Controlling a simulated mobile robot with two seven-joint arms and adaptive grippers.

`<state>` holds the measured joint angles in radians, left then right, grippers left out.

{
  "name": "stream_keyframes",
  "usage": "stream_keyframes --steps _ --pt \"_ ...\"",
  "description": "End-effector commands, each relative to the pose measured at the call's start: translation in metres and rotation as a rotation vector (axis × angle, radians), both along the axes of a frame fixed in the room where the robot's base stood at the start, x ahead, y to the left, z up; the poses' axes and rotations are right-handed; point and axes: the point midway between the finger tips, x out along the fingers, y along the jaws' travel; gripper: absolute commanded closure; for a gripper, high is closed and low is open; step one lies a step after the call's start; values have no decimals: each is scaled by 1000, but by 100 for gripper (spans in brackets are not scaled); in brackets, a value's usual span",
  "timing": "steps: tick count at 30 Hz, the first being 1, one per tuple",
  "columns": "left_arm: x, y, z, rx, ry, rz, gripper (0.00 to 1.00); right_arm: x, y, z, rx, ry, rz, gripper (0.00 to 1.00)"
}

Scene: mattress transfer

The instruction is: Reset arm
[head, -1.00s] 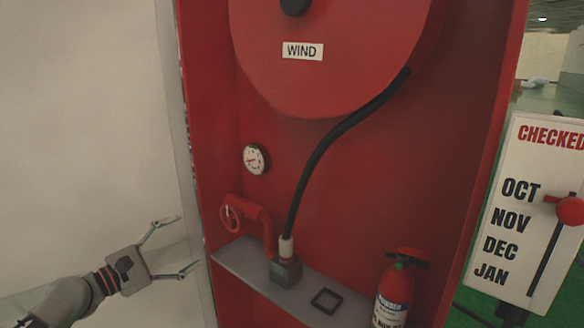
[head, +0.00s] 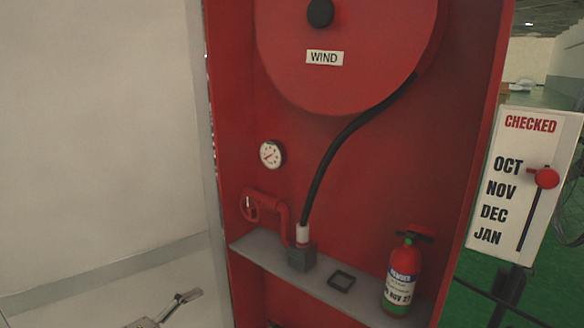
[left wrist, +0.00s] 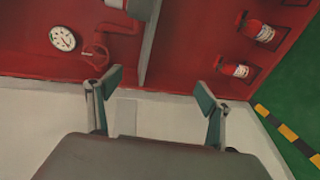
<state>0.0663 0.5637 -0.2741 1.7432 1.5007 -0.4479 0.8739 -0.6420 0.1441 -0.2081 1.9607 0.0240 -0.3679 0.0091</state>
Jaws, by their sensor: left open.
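My left gripper (head: 168,310) shows only in part at the bottom left edge of the head view, low and to the left of the red cabinet (head: 455,130). In the left wrist view, its two fingers (left wrist: 157,92) are spread apart with nothing held between them. Beyond them are the cabinet's red interior and the pale edge of its shelf. My right gripper is in neither view.
The cabinet holds a hose reel (head: 350,60), gauge (head: 271,154), red valve wheel (head: 250,204) and fire extinguisher (head: 402,275) on a grey shelf (head: 330,298). A "CHECKED" sign (head: 508,185) with a red-knobbed slider stands right. A pale wall (head: 90,130) is left.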

Motion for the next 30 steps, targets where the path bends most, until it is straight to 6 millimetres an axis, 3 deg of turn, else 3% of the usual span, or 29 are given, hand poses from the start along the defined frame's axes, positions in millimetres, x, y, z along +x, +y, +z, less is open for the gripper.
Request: stream_keyframes --steps 1,6,12,15,21,25,30 --pt "-19 -10 -26 89 -20 -11 21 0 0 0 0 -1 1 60" --pt "-77 -28 -94 445 -126 -58 21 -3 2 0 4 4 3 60" --pt "-151 -42 -152 869 -241 -152 21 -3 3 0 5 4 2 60" --pt "-188 -45 -172 1080 -292 -213 21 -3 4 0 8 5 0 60" --pt "-244 -44 -193 1413 -367 -338 21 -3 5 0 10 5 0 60" --pt "-262 -42 -198 1527 -392 -390 21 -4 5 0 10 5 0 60" --pt "-267 -41 -199 1567 -402 -408 21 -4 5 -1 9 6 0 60"
